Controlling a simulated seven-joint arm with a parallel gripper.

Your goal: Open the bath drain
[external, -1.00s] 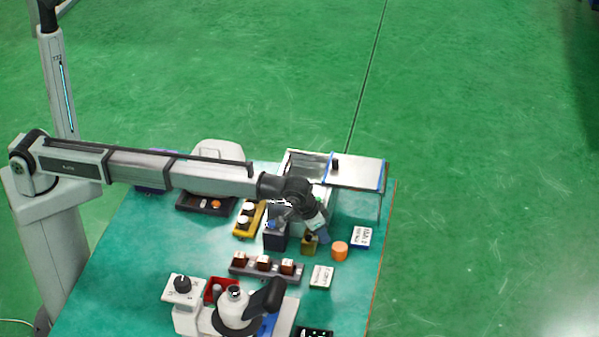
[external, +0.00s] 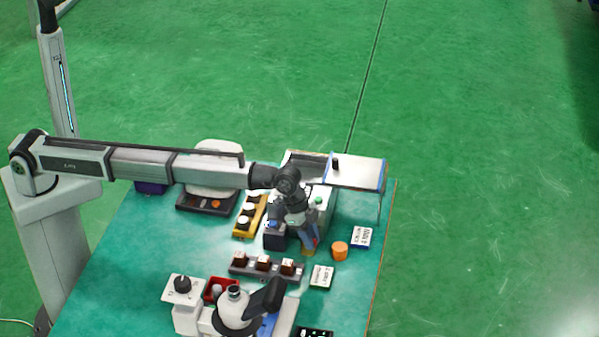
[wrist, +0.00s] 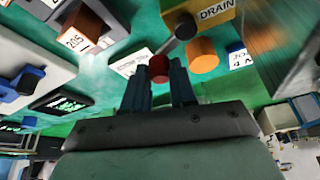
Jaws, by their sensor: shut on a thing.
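The drain unit is a yellow block with a label reading DRAIN, at the top of the wrist view (wrist: 200,10). A dark lever (wrist: 181,32) comes off it and ends in a red knob (wrist: 158,68). My gripper (wrist: 158,84) has its two dark fingers on either side of the red knob and is shut on it.
An orange cylinder (external: 340,251) and a white-and-blue label block (external: 361,237) stand right of my gripper. A dark rack of brown blocks (external: 263,264) and a white card (external: 320,277) lie in front.

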